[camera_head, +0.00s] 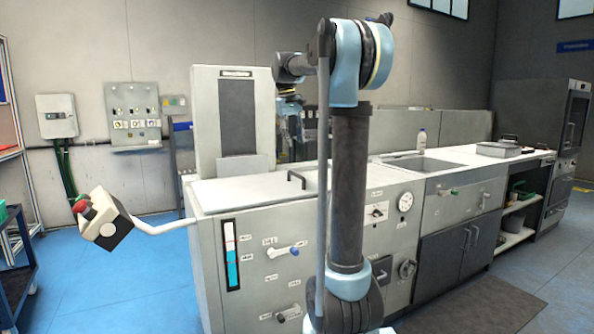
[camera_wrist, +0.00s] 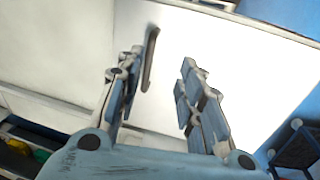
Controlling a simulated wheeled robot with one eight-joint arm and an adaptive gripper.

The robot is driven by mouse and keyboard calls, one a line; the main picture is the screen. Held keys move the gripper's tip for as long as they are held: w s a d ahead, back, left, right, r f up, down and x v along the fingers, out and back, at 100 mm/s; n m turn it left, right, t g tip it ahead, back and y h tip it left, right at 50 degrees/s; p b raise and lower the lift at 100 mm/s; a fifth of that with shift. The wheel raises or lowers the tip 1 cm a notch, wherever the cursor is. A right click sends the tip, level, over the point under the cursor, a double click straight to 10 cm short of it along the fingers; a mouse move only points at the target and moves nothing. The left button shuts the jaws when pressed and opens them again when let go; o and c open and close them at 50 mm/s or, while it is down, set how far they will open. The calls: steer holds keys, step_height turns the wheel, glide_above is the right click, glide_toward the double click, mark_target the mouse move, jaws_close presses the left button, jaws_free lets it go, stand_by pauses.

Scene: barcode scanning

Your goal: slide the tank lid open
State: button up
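The tank lid (camera_head: 250,189) is a flat white panel on top of the grey machine, with a dark bar handle (camera_head: 296,179) standing up from it. In the wrist view the pale lid (camera_wrist: 235,75) fills much of the picture, and the handle (camera_wrist: 150,58) shows beyond the left fingertip. My gripper (camera_wrist: 160,68) is open and empty, its two fingers well apart. In the head view my gripper (camera_head: 290,112) hangs above the lid and the handle, clear of both. My arm hides part of the lid's right side.
A tall grey panel unit (camera_head: 237,125) rises behind the lid. A control box on a bent arm (camera_head: 105,222) juts out at the left. A sink (camera_head: 417,165), a bottle (camera_head: 422,140) and a metal tray (camera_head: 498,150) are on the right counter.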

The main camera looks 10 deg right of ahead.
steer(key=w+a+r, duration=0.1)
steer(key=w+r, duration=0.1)
steer(key=w, duration=0.3)
steer(key=d+f, duration=0.1)
steer(key=f, duration=0.4)
steer(key=w+d+f, duration=0.1)
steer(key=f, duration=0.5)
steer(key=d+f, duration=0.1)
steer(key=f, duration=0.5)
steer(key=shift+w+d, duration=0.1)
steer(key=shift+w, duration=0.05)
steer(key=shift+r, duration=0.1)
jaws_close()
